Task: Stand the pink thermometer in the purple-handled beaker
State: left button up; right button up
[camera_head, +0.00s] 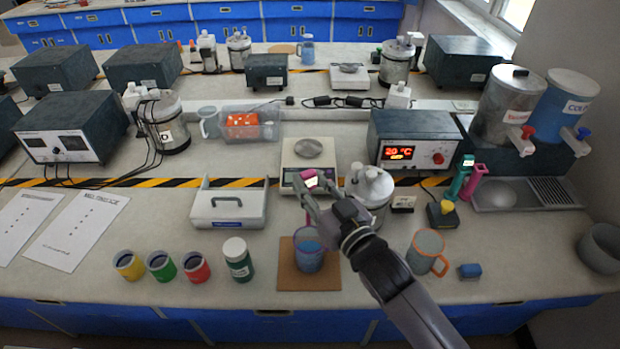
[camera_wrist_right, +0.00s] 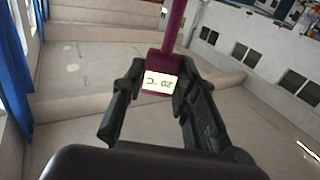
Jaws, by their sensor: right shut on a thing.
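My right gripper (camera_head: 313,187) is shut on the pink thermometer (camera_head: 308,175), above the brown mat. In the right wrist view, my right gripper (camera_wrist_right: 155,85) has one finger on each side of the head of the thermometer (camera_wrist_right: 158,62), whose lit display reads about 20 °C upside down. Its stem runs up out of that picture; in the head view it appears to point down. The purple-handled beaker (camera_head: 308,262) stands upright below with blue contents. Its handle is hard to make out. I cannot tell whether the stem tip is inside the rim. My left gripper is out of view.
The beaker stands on a brown mat (camera_head: 290,280). A green jar (camera_head: 238,262) stands to its left, an orange-handled beaker (camera_head: 427,250) to its right. Behind are a scale (camera_head: 292,182) and a white-lidded flask (camera_head: 372,190). A teal upright item (camera_head: 460,180) stands farther right.

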jog(key=shift+w+d+f+b, duration=0.15)
jog(key=shift+d+f+b, duration=0.1)
jog(key=shift+f+b, duration=0.5)
pick_arm(q)
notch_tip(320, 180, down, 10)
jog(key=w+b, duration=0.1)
jog(key=b, duration=0.7)
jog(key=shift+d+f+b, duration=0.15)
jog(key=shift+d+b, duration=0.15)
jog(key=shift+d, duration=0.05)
pick_arm(e)
notch_tip(320, 180, down, 12)
jog(key=shift+r, duration=0.2)
jog(key=shift+a, duration=0.1)
jog(key=o, duration=1.1)
jog(key=v, duration=1.2)
